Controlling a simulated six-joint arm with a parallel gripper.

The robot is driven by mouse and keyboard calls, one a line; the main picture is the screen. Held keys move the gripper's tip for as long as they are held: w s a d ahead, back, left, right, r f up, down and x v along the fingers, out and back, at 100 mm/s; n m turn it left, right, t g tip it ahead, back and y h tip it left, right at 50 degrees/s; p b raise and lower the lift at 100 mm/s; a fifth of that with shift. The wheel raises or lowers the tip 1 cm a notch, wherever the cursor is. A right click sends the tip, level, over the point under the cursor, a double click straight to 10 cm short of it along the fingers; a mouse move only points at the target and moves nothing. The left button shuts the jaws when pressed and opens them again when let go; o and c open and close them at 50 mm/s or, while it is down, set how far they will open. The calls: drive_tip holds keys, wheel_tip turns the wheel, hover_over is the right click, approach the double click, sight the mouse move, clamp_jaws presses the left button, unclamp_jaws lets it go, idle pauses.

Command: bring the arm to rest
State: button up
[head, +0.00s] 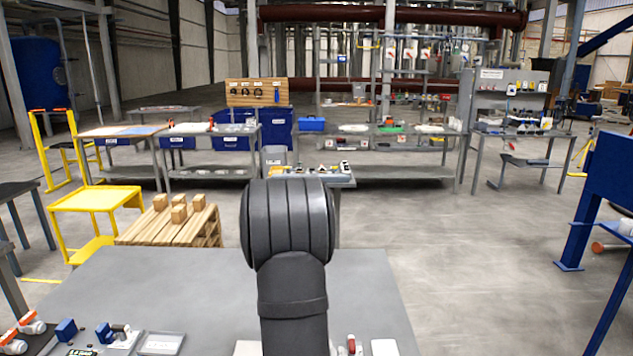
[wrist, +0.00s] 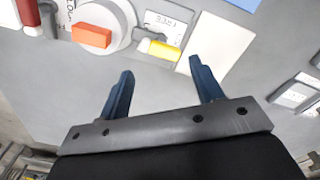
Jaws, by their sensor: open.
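My gripper (wrist: 162,92) shows in the wrist view with its two blue fingers apart and nothing between them. It hangs over a grey tabletop (wrist: 155,75). Past the fingertips are a round pale disc with an orange block (wrist: 92,36) on it, a yellow piece (wrist: 160,50) and a blank white plate (wrist: 217,42). The fingers look clear of all of these. In the head view my dark arm stands upright in the middle and hides part of the grey table (head: 370,290); my gripper is out of sight there.
Valves with orange handles (head: 30,322), blue blocks (head: 66,330) and a small tray (head: 161,343) are at the table's front left. A red-handled item (head: 351,345) is right of my arm. A pallet with wooden blocks (head: 179,213) and a yellow stand (head: 95,198) are beyond. The right floor is open.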

drive_tip(key=shift+s+f+n, duration=0.15)
drive_tip(key=shift+f+n, duration=0.45)
drive_tip(key=shift+f, duration=0.55)
drive_tip(key=shift+s+f+n, duration=0.1)
drive_tip(key=shift+f+n, duration=0.5)
drive_tip(key=shift+f, duration=0.5)
drive_tip(key=shift+o, duration=0.4)
